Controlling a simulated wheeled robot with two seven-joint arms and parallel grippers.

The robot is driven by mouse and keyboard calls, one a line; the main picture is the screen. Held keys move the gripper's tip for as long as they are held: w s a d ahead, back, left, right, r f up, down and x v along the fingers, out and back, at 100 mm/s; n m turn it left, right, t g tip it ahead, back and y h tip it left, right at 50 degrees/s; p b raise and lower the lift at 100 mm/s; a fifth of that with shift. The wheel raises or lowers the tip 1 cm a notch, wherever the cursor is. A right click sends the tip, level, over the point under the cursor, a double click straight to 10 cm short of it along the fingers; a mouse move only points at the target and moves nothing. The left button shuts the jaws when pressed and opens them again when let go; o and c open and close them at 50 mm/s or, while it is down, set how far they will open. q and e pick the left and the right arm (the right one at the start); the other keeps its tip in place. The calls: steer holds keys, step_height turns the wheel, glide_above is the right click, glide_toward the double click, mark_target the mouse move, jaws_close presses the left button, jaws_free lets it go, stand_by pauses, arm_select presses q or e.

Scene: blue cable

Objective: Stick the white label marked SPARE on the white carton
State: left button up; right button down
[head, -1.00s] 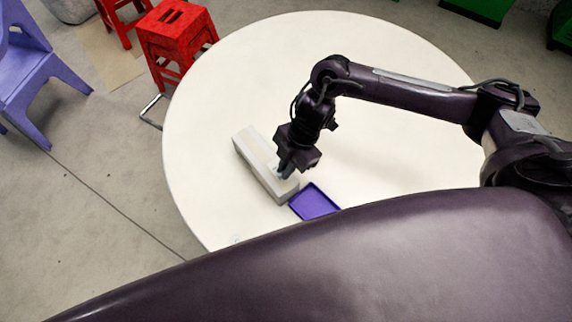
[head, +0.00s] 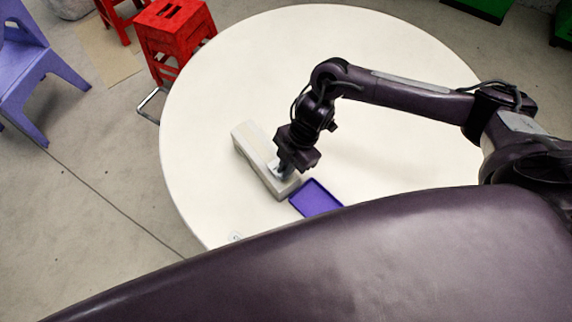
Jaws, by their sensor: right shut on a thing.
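The white carton (head: 250,143) lies long and low on the round table, left of the middle. My right gripper (head: 283,174) points down at the carton's near end, its fingertips at or just above the top face. It is shut on a small pale piece, which looks like the white label (head: 273,170). The SPARE marking is too small to read, and I cannot tell whether the label touches the carton. My left gripper is out of view.
A shallow purple tray (head: 317,199) sits close to the carton's near end and looks empty. The white round table (head: 390,60) is otherwise mostly clear. A red stool (head: 172,30) and a purple chair (head: 35,75) stand beyond its left edge.

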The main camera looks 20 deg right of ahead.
steer(key=shift+f, duration=0.6)
stand_by(1.0)
steer(key=shift+s+f, duration=0.1)
stand_by(0.8)
steer(key=c, duration=1.8)
jaws_free()
steer(key=shift+c, duration=0.2)
steer(key=o, duration=0.5)
steer(key=shift+o, duration=0.2)
step_height(320, 180, up, 7)
steer(key=p, duration=0.6)
steer(key=shift+p, duration=0.35)
